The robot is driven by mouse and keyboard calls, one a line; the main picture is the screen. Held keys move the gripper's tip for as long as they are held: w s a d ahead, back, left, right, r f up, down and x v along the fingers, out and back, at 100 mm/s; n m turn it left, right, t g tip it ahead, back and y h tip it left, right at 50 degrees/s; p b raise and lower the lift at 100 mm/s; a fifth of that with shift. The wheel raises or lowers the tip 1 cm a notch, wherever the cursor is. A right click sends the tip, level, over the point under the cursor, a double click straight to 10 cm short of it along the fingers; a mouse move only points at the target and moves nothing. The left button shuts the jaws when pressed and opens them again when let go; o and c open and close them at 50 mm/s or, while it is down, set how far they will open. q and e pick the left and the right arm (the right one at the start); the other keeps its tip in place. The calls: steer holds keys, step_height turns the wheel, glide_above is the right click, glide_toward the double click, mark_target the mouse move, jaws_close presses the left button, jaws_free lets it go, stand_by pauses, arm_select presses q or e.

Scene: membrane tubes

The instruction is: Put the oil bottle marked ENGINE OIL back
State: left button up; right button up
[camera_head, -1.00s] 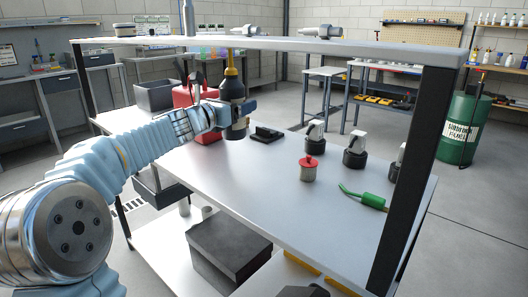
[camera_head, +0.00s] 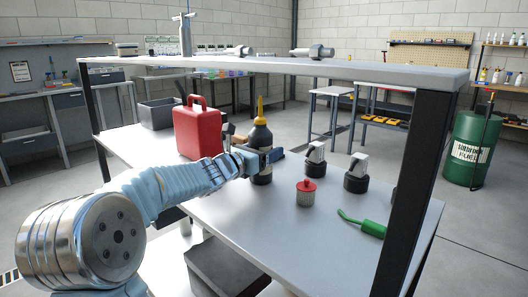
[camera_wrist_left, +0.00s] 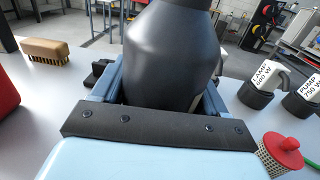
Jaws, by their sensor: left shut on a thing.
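The oil bottle (camera_head: 260,140), dark with a yellow spout, stands upright in my left gripper (camera_head: 264,160) in the head view. The gripper is shut around its lower body. In the left wrist view the dark bottle body (camera_wrist_left: 172,50) fills the middle between the gripper's fingers (camera_wrist_left: 163,92). Its marking cannot be read in either view. The bottle's base is close over the white table (camera_head: 225,200); I cannot tell whether it touches. My right gripper is not in view.
A red case (camera_head: 198,132) stands left of the bottle, and a brush (camera_wrist_left: 45,50) lies beside it.

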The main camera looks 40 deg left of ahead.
arm_select(q)
steer(key=o, duration=1.5)
steer(key=shift+c, duration=0.2)
steer(key=shift+r, duration=0.1)
steer(key=s+b, duration=0.1)
steer(key=s, duration=1.1)
